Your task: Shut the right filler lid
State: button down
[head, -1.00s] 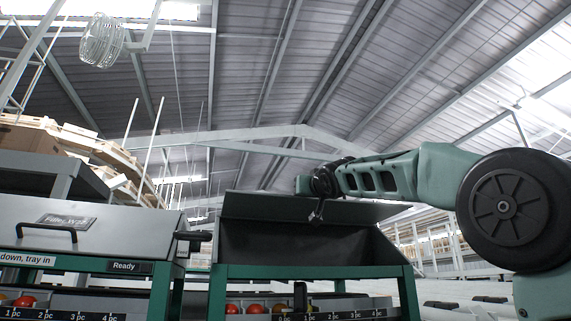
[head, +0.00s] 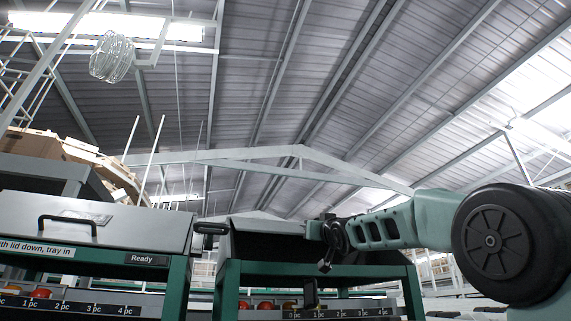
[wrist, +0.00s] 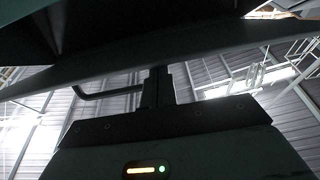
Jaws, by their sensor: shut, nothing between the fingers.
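The right filler is a grey box on a green frame in the middle of the head view. Its grey lid (head: 268,226) is tilted low, with a dark gap still showing under it. My gripper (head: 325,266) is shut and empty at the front of the right filler, over the right part of the lid, which my arm hides. In the wrist view my shut fingers (wrist: 156,82) reach up to the edge of a dark slanted panel, apparently the lid (wrist: 220,52). Whether they touch it I cannot tell. A dark bar handle (wrist: 105,92) shows left of the fingers.
The left filler (head: 100,222), with a shut lid and black handle, stands at the left with a "Ready" label. Shelves with red tomatoes (head: 40,293) sit below both fillers. Cardboard boxes (head: 70,155) are stacked behind at the left.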

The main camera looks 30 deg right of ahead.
notch_tip(320, 180, down, 6)
jog(key=w+b, duration=0.2)
jog(key=shift+w+d+r+b, duration=0.15)
jog(key=shift+w+d+b, duration=0.15)
jog(key=shift+w+d, duration=0.1)
jog(key=shift+s, duration=0.1)
dwell(0.3)
jog(key=p+v, duration=1.2)
jog(key=v, duration=0.5)
jog(key=shift+p, duration=0.3)
jog(key=shift+s+a, duration=0.1)
jog(key=shift+a, duration=0.05)
